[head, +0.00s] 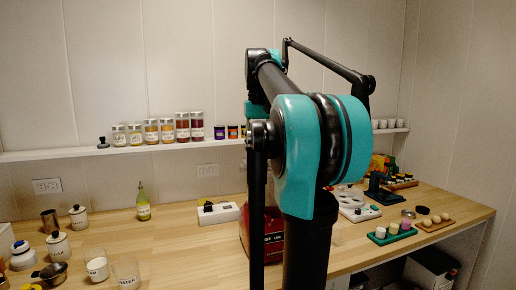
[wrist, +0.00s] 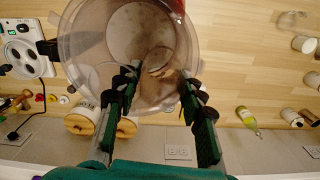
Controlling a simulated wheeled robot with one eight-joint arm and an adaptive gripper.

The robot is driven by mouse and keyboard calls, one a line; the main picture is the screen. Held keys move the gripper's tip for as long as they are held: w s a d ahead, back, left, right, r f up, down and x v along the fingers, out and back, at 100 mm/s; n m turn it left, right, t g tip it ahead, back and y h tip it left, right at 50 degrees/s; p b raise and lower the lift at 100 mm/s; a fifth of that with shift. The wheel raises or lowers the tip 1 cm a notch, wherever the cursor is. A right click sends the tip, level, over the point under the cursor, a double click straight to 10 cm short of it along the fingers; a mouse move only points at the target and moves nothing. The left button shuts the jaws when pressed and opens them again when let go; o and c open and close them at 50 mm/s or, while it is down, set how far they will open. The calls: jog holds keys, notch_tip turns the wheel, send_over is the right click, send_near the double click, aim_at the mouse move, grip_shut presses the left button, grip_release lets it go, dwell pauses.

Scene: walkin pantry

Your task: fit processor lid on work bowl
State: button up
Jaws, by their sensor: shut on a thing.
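My gripper (wrist: 161,104) shows in the wrist view, its two dark-and-green fingers apart and closed on the clear round processor lid (wrist: 82,30). The lid fills the top middle of that view, and the exact contact between the fingers is hard to make out. A bit of red shows at the lid's top edge (wrist: 178,5). In the head view the red processor base (head: 275,226) stands on the counter, mostly hidden behind my arm. The work bowl cannot be told apart from the lid, and my gripper is hidden in the head view.
A white power strip (head: 218,212) lies left of the red base. A green bottle (head: 143,205) stands farther left; canisters, cups and a pan crowd the left front. A green tray (head: 392,234) and an egg board (head: 428,223) lie at right. Jars (head: 166,131) line the wall shelf (head: 60,155).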

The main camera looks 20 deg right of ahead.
jog(key=shift+f, duration=0.8)
jog(key=o, duration=1.4)
jog(key=shift+r, duration=5.95)
jog(key=shift+s, duration=0.1)
